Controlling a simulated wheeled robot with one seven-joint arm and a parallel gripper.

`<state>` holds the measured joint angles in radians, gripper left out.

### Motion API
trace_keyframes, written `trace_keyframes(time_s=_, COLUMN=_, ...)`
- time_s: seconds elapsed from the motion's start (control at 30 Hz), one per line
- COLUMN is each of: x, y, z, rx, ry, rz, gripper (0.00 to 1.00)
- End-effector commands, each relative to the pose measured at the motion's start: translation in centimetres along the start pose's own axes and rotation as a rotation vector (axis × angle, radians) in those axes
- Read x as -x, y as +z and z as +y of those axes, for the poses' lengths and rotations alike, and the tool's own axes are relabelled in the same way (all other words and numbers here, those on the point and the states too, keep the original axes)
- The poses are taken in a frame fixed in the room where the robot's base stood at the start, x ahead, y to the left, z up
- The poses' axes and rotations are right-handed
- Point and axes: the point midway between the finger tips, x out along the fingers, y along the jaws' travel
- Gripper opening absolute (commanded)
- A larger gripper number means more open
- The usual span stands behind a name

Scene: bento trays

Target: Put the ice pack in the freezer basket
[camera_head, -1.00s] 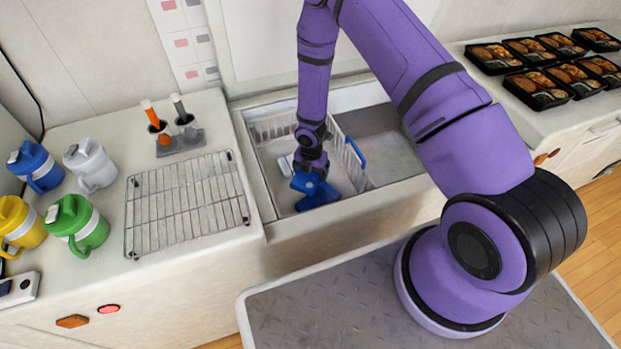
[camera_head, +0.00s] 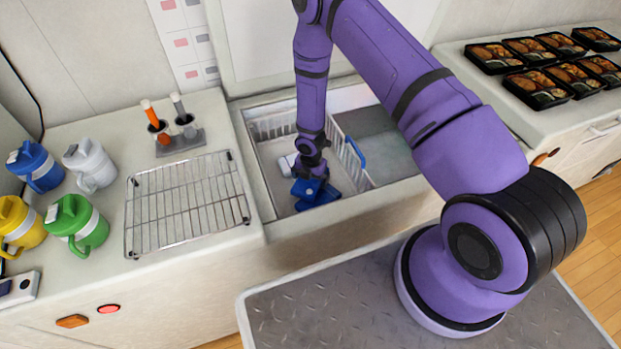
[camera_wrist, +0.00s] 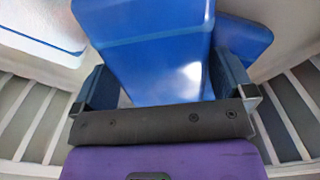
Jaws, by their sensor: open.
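The ice pack (camera_wrist: 155,65) is a glossy blue block, seen close up in the wrist view between my two fingers. My gripper (camera_wrist: 162,88) is open around it, one finger on each side; contact cannot be told. In the head view, the blue ice pack (camera_head: 318,196) shows under my gripper (camera_head: 308,182), inside the white wire freezer basket (camera_head: 352,160). The basket has a blue handle and sits in the sunken bay of the counter. My wrist hides part of the pack and the basket floor.
A wire rack (camera_head: 188,203), several coloured jugs (camera_head: 88,165) and a holder with two tools (camera_head: 180,142) stand on the left counter. Several bento trays (camera_head: 545,89) stand on the right. The bay's right part is clear.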

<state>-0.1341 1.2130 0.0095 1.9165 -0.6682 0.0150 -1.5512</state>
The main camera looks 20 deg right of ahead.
Motion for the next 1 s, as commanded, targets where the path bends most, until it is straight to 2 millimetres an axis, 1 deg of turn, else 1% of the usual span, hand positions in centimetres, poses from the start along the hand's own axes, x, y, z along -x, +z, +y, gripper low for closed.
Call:
trace_keyframes(time_s=0.17, x=2.1, y=0.1, z=0.1, rx=-0.002, ry=0.003, rz=-0.001, gripper=1.00)
trace_keyframes(time_s=0.4, x=6.5, y=0.1, z=0.0, rx=-0.002, ry=0.003, rz=-0.001, gripper=1.00)
trace_keyframes(time_s=0.6, x=9.7, y=0.1, z=0.0, rx=-0.001, ry=0.003, rz=-0.001, gripper=1.00)
trace_keyframes(time_s=0.7, x=10.8, y=0.1, z=0.1, rx=-0.001, ry=0.002, rz=-0.001, gripper=1.00)
trace_keyframes(time_s=0.8, x=11.5, y=0.0, z=0.0, rx=-0.001, ry=0.001, rz=0.000, gripper=1.00)
trace_keyframes(time_s=1.0, x=12.0, y=0.0, z=0.0, rx=-0.001, ry=0.000, rz=0.000, gripper=1.00)
